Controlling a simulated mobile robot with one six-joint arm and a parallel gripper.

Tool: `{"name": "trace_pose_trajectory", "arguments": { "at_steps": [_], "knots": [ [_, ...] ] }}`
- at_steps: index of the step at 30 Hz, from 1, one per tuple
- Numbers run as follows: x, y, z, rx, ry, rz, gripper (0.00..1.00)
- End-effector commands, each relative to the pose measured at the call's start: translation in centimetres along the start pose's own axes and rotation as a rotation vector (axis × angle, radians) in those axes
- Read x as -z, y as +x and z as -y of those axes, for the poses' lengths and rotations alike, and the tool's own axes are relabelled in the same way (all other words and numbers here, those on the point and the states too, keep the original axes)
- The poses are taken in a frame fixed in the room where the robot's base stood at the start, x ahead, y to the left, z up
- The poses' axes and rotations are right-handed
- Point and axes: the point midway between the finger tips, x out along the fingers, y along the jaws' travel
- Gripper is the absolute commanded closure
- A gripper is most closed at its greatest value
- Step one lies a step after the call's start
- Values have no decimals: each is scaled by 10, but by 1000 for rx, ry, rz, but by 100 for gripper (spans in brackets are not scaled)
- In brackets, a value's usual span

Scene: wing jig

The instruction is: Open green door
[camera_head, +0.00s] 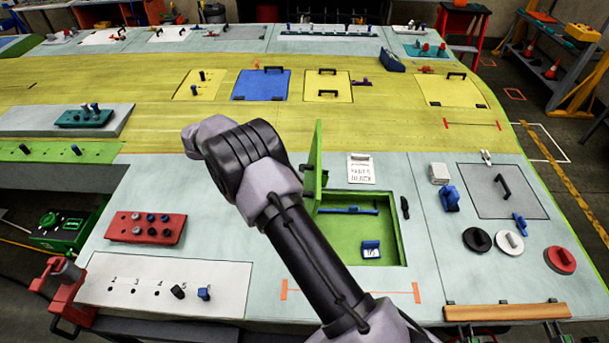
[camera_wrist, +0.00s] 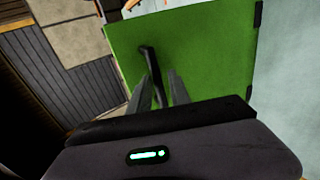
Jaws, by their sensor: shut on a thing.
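The green door (camera_head: 319,148) stands raised, nearly upright, at the left side of its green-walled recess (camera_head: 392,228) in the head view. In the wrist view the door (camera_wrist: 205,55) fills the upper middle, with its black handle (camera_wrist: 148,60) on its face. My gripper (camera_wrist: 160,76) is shut on this handle, its two grey fingers on either side. In the head view my arm hides the gripper and part of the recess.
The open recess holds a long blue tool (camera_head: 348,210) and a small blue-and-white block (camera_head: 371,249). A white sign (camera_head: 361,169) lies behind it. A red block (camera_head: 145,228) sits to the left, and round discs (camera_head: 510,242) to the right.

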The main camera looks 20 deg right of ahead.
Motion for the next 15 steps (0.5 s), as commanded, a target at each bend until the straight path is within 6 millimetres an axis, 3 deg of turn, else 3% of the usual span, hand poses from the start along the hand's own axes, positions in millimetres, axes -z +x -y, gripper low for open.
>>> {"name": "trace_pose_trajectory", "arguments": {
  "at_steps": [3,15],
  "knots": [
    [-6,-6,15,-1,-12,16,100],
    [-6,-17,28,-3,-12,19,100]
  ]
}}
